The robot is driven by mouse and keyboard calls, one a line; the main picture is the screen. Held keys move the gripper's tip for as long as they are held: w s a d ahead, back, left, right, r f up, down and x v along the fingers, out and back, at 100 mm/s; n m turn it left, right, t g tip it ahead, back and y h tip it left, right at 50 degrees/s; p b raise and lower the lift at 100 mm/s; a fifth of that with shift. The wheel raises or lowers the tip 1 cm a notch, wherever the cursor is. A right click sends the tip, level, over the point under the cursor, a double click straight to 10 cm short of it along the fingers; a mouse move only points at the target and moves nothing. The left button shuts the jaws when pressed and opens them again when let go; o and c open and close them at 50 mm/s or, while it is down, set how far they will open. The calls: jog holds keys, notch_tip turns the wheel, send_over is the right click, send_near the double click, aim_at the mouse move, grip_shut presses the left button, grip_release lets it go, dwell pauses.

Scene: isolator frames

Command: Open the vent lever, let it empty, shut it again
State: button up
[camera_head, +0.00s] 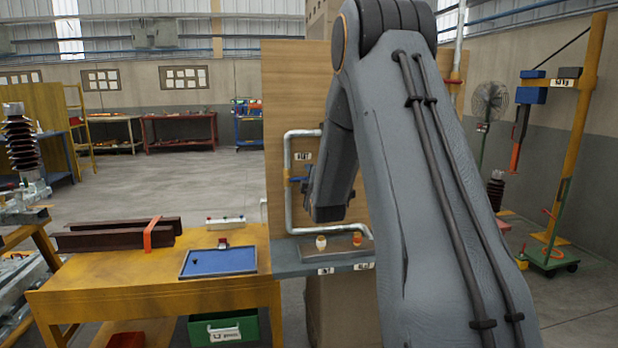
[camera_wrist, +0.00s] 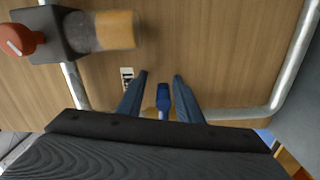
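A blue lever (camera_wrist: 163,98) shows in the wrist view in front of the wooden panel (camera_wrist: 225,60). My gripper (camera_wrist: 160,75) is open, with one finger on each side of the lever and a visible gap on both sides. I cannot tell how deep the lever sits between the fingers. In the head view a small blue part (camera_head: 298,179) shows by the left upright of the grey pipe (camera_head: 288,205); my arm hides the gripper there. A red knob (camera_wrist: 18,40) on a grey valve body with an orange cylinder (camera_wrist: 117,30) is at the wrist view's upper left.
The pipe (camera_wrist: 285,80) bends along the panel's right side in the wrist view. A grey shelf (camera_head: 300,268) below the panel holds two small orange-marked items. A yellow table (camera_head: 110,285) with a blue tray (camera_head: 220,261) stands to the left. Open floor lies beyond it.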

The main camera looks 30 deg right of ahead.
jog(key=shift+s, duration=0.1)
jog(key=b+v, duration=0.2)
jog(key=v, duration=0.5)
jog(key=shift+s, duration=0.3)
jog(key=shift+a, duration=0.1)
